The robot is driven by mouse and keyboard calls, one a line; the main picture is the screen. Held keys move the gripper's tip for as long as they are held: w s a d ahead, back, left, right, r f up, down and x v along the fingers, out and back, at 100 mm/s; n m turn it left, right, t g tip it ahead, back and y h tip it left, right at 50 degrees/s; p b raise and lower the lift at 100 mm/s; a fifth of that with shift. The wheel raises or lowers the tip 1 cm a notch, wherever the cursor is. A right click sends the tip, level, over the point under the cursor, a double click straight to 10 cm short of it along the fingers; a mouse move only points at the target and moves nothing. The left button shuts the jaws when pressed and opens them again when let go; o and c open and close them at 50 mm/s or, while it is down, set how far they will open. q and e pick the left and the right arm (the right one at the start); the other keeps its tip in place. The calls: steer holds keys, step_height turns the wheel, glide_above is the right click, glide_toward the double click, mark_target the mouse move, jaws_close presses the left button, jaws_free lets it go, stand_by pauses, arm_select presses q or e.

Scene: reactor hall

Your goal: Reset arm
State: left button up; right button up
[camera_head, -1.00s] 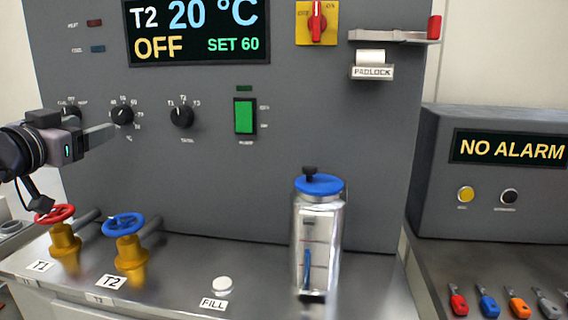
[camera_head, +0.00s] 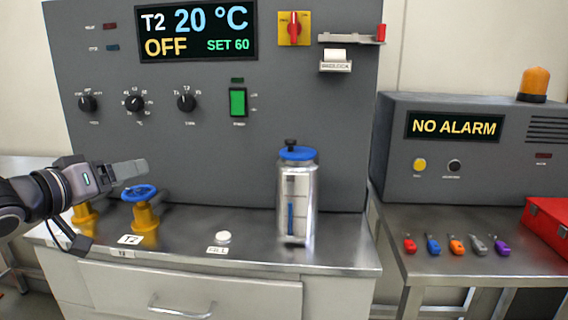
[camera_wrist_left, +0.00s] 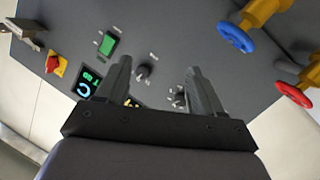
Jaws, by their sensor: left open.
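My left gripper (camera_head: 128,171) reaches in from the left in the head view, in front of the grey panel (camera_head: 330,110) and beside the blue valve wheel (camera_head: 140,193). In the left wrist view its two fingers (camera_wrist_left: 158,88) stand apart with nothing between them. The blue wheel also shows in the wrist view (camera_wrist_left: 236,38), with the red wheel (camera_wrist_left: 294,95) at the right edge. In the head view my arm hides the red wheel, and only part of its yellow valve body (camera_head: 84,212) shows. My right gripper is in neither view.
A steel canister (camera_head: 298,200) with a blue lid stands on the bench (camera_head: 340,256), right of a white FILL button (camera_head: 223,237). The panel carries knobs, a green switch (camera_head: 237,102) and a display reading OFF. At right are an alarm box (camera_head: 395,165), several coloured tags and a red case (camera_head: 548,222).

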arm_select(q)
steer(key=s+d+f+n+g+h+p, duration=0.1)
steer(key=s+d+f+n+h, duration=0.3)
steer(key=d+n, duration=0.5)
steer(key=s+d+f+n+g+h+p, duration=0.1)
steer(key=s+d+f+n+h, duration=0.2)
steer(key=d+f+n+h, duration=0.55)
steer(key=s+a+f+m+g+y+p, duration=0.1)
steer(key=s+a+f+m+y, duration=0.3)
steer(key=s+f+m+y, duration=0.4)
steer(key=s+a+f+m+g+y+p, duration=0.1)
steer(key=s+a+f+m+y+p, duration=0.1)
steer(key=s+a+f+m+y, duration=0.2)
steer(key=s+f+m+y, duration=0.2)
steer(key=s+f+m, duration=0.2)
steer(key=f, duration=0.3)
steer(key=s+f+m+y, duration=0.1)
steer(key=s+f+m, duration=0.3)
steer(key=f, duration=0.4)
steer(key=shift+s+f+m+g+y, duration=0.25)
steer(key=shift+m+g+y, duration=0.1)
steer(key=shift+m, duration=0.1)
